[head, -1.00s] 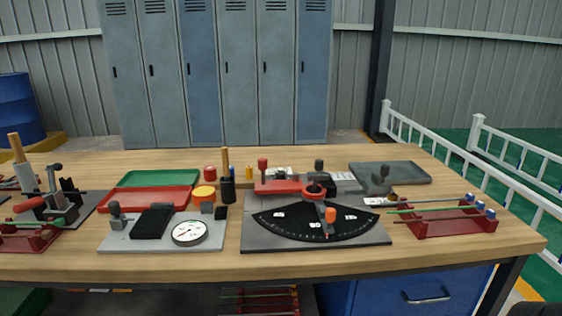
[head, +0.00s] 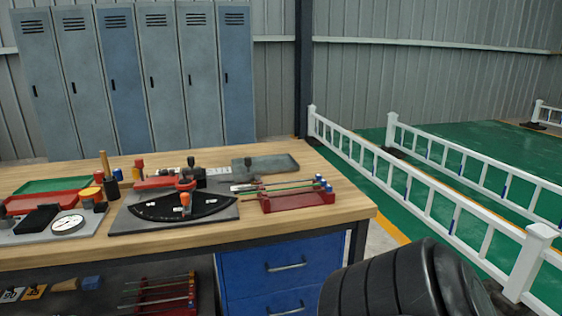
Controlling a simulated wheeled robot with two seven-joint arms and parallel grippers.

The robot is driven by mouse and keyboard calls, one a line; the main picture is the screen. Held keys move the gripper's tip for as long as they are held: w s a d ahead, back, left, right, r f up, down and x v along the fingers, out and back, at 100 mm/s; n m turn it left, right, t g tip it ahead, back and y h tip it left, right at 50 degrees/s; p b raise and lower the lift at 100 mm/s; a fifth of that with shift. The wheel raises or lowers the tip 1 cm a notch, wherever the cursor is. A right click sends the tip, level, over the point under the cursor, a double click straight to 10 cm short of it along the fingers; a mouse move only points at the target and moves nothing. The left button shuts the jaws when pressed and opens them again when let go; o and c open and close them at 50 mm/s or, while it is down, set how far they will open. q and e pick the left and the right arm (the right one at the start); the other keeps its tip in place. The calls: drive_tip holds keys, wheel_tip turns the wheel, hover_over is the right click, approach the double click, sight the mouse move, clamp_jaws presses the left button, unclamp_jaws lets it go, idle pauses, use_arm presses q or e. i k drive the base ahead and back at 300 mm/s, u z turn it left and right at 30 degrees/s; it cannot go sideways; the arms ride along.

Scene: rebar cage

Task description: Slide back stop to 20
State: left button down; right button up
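The bending fixture sits on a grey plate (head: 225,213) near the middle of the workbench. It has a black fan-shaped angle scale (head: 160,209), an orange-tipped pointer (head: 186,199) and a red block (head: 153,183) behind. A dark knob (head: 191,162) stands at its back, beside a white marked strip (head: 216,171). I cannot tell for certain which part is the back stop. The strip's numbers are too small to read. Neither of my grippers is in view.
A red rack (head: 297,202) with rods stands at the bench's right end, near a grey tray (head: 265,164). A dial gauge (head: 68,224) and red tray (head: 48,195) are left. White railing (head: 430,195) lies beyond.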

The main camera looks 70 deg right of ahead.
sight(241, 176)
drive_tip(key=z, duration=1.65)
